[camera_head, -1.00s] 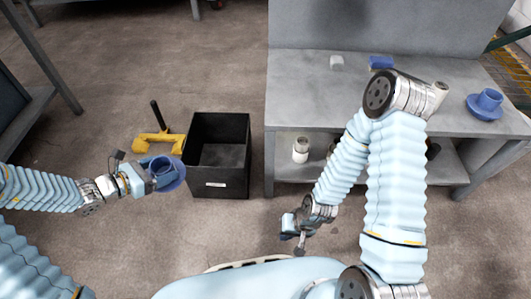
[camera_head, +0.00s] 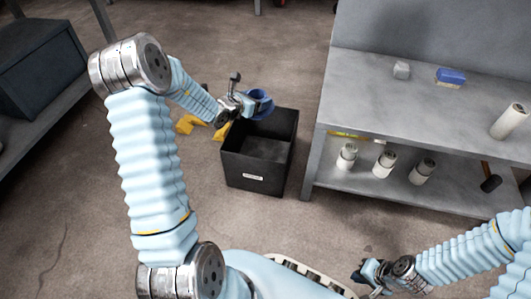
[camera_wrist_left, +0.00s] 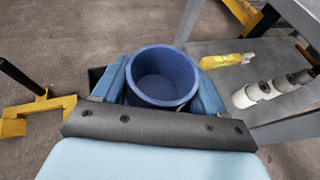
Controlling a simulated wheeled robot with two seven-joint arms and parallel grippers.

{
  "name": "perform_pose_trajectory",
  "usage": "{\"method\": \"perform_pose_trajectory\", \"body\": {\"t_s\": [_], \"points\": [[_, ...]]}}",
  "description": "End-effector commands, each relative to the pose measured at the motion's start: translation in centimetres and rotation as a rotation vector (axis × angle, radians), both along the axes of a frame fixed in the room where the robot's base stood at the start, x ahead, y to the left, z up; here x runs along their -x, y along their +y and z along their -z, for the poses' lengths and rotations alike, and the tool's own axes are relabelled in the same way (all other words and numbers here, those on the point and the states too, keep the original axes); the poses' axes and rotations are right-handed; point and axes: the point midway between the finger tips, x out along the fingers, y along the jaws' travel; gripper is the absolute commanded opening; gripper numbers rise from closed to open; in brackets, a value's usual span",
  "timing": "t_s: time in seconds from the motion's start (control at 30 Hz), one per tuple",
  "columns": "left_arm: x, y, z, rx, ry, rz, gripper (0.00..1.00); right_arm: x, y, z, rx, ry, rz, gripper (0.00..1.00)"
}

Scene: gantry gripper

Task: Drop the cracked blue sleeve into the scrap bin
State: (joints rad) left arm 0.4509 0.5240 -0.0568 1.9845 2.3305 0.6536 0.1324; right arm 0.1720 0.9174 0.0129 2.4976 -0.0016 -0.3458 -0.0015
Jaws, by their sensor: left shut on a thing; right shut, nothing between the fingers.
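The blue sleeve (camera_head: 263,101) is a round, hollow, flanged piece held in my left gripper (camera_head: 250,105). In the left wrist view the sleeve (camera_wrist_left: 162,72) sits between the two blue fingers, its open mouth facing the camera; no crack can be made out. The scrap bin (camera_head: 256,172) is a black open box with a white label, standing on the floor left of the bench. In the head view the sleeve overlaps the bin's back rim from above; its exact height is unclear. My right gripper (camera_head: 368,274) is shut and empty, low in front of the bench.
A grey bench (camera_head: 420,110) stands right of the bin, with a blue block (camera_head: 450,76), a grey block (camera_head: 401,69) and a white cylinder (camera_head: 510,120) on top. White cylinders (camera_head: 384,163) stand on its lower shelf.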

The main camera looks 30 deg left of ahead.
Motion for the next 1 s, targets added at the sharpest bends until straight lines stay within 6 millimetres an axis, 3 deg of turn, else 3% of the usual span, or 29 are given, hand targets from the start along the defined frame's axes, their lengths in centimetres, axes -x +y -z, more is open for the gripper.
{"method": "perform_pose_trajectory", "body": {"t_s": [0.4, 0.73, 0.77, 0.93, 1.0], "points": [[0.0, -0.1, 5.1, 0.001, 0.000, 0.003, 0.33, -0.2, -0.1, 3.3, 0.002, -0.007, 0.005, 0.00], [0.0, -0.1, 5.4, 0.000, -0.001, 0.003, 0.33, -0.2, -0.1, 3.4, 0.002, -0.008, 0.005, 0.00], [0.0, -0.1, 5.4, -0.001, -0.001, 0.004, 0.75, -0.2, -0.1, 3.4, 0.002, -0.008, 0.005, 0.00], [0.0, -0.1, 5.4, 0.000, 0.000, 0.003, 1.00, -0.2, -0.1, 3.4, 0.002, -0.008, 0.005, 0.00], [0.0, -0.1, 5.4, 0.000, 0.000, 0.003, 1.00, -0.2, -0.1, 3.4, 0.002, -0.008, 0.005, 0.00]]}}
